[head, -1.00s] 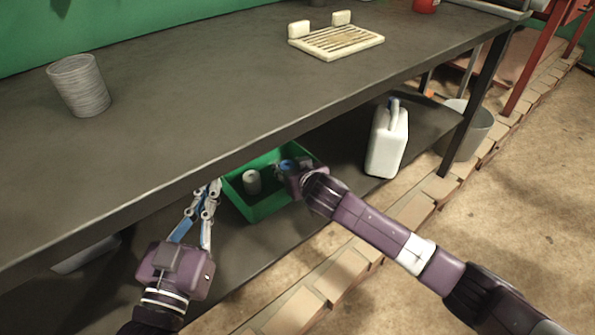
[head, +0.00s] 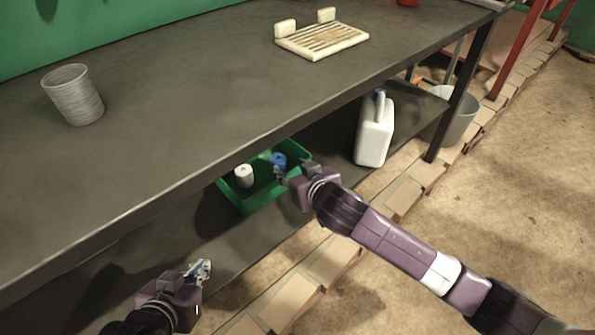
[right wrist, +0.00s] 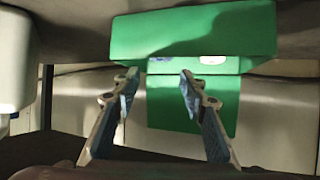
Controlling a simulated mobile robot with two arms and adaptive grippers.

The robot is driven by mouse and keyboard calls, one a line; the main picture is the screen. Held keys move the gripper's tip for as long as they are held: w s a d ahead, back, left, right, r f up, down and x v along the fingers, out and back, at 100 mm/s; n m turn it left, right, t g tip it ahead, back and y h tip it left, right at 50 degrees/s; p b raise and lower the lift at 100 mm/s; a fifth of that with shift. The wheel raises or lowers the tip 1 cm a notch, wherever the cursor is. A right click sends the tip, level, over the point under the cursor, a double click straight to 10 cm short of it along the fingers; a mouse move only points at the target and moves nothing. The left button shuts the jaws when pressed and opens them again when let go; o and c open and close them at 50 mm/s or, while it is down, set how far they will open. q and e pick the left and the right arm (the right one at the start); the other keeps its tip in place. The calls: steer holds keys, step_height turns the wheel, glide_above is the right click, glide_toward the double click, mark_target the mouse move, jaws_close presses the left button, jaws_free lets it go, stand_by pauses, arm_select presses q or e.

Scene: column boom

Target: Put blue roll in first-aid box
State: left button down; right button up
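The green first-aid box (head: 250,205) stands open on the lower shelf, under the worktop's front edge. The blue roll (head: 278,160) is inside it, towards the far right. A white roll (head: 244,175) stands in it to the left. My right gripper (head: 281,173) is at the box's right side, close to the blue roll. In the right wrist view its fingers (right wrist: 158,82) are apart with nothing between them, facing the green box (right wrist: 195,30). My left gripper (head: 200,268) is low in front of the shelf, left of the box; its finger gap is unclear.
The worktop (head: 190,110) overhangs the lower shelf closely above the box. A white jug (head: 374,138) stands on the shelf to the right. A grey ribbed cup (head: 73,95) and a slatted cream rack (head: 322,40) are on top. Bricks (head: 330,262) edge the floor.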

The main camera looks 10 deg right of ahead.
arm_select(q)
steer(key=shift+s+f, duration=0.1)
arm_select(e)
steer(key=shift+s, duration=0.15)
steer(key=shift+g+y, duration=0.3)
steer(key=shift+g, duration=0.1)
steer(key=s, duration=0.2)
steer(key=s+f, duration=0.1)
steer(key=s, duration=0.2)
steer(key=s+f, duration=0.1)
steer(key=s, duration=0.2)
steer(key=shift+s+d, duration=0.1)
steer(key=shift+s, duration=0.05)
steer(key=s+d+f+m+g+h, duration=0.1)
steer(key=s+d+f+h, duration=0.1)
steer(key=s+d, duration=1)
steer(key=shift+s+f+h, duration=0.3)
steer(key=shift+s+f, duration=0.3)
steer(key=shift+s, duration=0.05)
steer(key=shift+g, duration=0.3)
